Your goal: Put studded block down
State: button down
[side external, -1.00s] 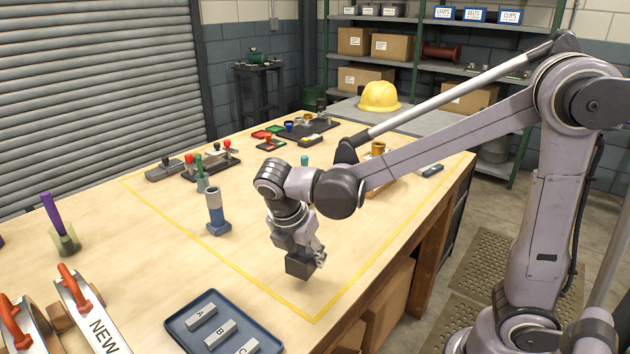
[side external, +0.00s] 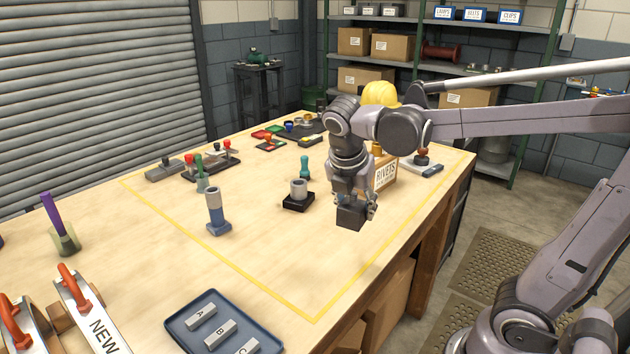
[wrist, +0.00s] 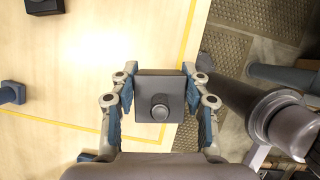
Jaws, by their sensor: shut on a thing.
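The studded block is a dark grey square block (wrist: 160,92) with a round stud on its face. In the wrist view it sits between both fingers of my gripper (wrist: 160,105), which is shut on it. In the side external view the block (side external: 350,217) hangs below my gripper (side external: 352,195), in front of the RIVETS box near the right edge of the bench. It appears held above the bench top; the exact gap is hard to tell. In the wrist view it overlaps the yellow line.
A RIVETS box (side external: 386,173) stands just behind the block. A black base with a grey cylinder (side external: 299,192), a teal peg (side external: 305,167) and a blue-grey post (side external: 215,212) stand to the left. A blue tray (side external: 223,325) lies in front. The bench's front-right area is clear.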

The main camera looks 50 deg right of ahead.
jog(key=w+d+n+t+y, duration=0.1)
jog(key=w+d+n, duration=0.35)
jog(key=w, duration=1.05)
jog(key=w+d+n+t, duration=0.15)
jog(key=w+d, duration=0.55)
jog(key=w, duration=0.9)
send_over(251, 196)
jog(key=a, duration=0.1)
jog(key=shift+n, duration=0.4)
jog(key=f, duration=0.4)
jog(key=s+f, duration=0.1)
jog(key=f, duration=0.1)
jog(key=shift+f, duration=2.35)
jog(key=shift+f, duration=0.1)
jog(key=c, duration=0.7)
grip_release()
jog(key=shift+w+f, duration=0.1)
jog(key=shift+f, duration=0.05)
jog(key=shift+o, duration=0.2)
jog(key=shift+r, duration=0.2)
